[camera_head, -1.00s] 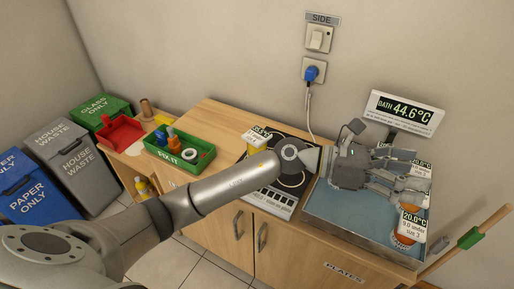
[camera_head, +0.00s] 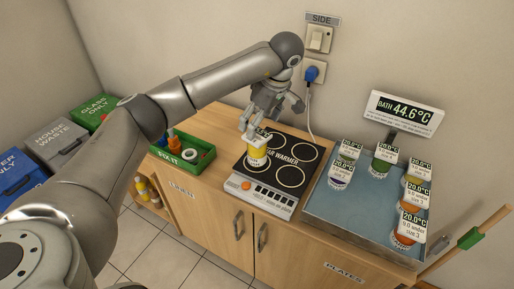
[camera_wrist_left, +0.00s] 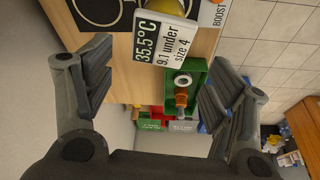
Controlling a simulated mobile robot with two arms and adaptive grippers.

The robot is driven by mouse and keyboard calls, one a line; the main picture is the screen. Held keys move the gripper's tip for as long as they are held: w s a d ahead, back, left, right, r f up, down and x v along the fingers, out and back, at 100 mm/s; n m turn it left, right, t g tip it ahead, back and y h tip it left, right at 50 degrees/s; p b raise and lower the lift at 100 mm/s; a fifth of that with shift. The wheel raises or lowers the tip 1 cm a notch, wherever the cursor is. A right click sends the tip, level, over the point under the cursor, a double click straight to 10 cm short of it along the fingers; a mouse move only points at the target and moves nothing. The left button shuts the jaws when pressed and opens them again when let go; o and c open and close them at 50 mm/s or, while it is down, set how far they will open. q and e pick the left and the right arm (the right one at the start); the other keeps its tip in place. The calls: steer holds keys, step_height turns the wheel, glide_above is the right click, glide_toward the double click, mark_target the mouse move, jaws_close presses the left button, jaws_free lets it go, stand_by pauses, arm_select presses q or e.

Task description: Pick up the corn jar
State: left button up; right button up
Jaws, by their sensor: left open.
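A yellow jar (camera_head: 257,158), which looks like the corn jar, stands on the left part of the black warmer. Its tag reads 35.5°C in the left wrist view, where the yellow jar (camera_wrist_left: 172,6) shows only partly at the top edge behind the tag (camera_wrist_left: 165,40). My left gripper (camera_head: 272,112) is open and empty, above and just behind the jar in the head view. Its fingers are apart on both sides of the left wrist view. My right gripper is not in view.
A blue bath (camera_head: 350,213) at the right holds several tagged jars. A green FIX IT tray (camera_head: 184,164) with small items lies left of the warmer (camera_head: 283,180). A blue plug (camera_head: 311,74) with a cord hangs on the wall behind.

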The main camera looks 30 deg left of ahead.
mark_target(255, 142)
arm_select(q)
steer(key=x, duration=0.5)
steer(key=shift+p, duration=0.4)
steer(key=shift+f+p, duration=0.35)
steer(key=shift+f, duration=0.15)
steer(key=p+x, duration=0.1)
steer(key=x, duration=0.2)
steer(key=shift+d+f, duration=0.15)
steer(key=shift+f, duration=0.55)
steer(key=c, duration=1.2)
steer(key=shift+c, duration=0.7)
steer(key=shift+w+r, duration=0.1)
steer(key=shift+r, duration=0.1)
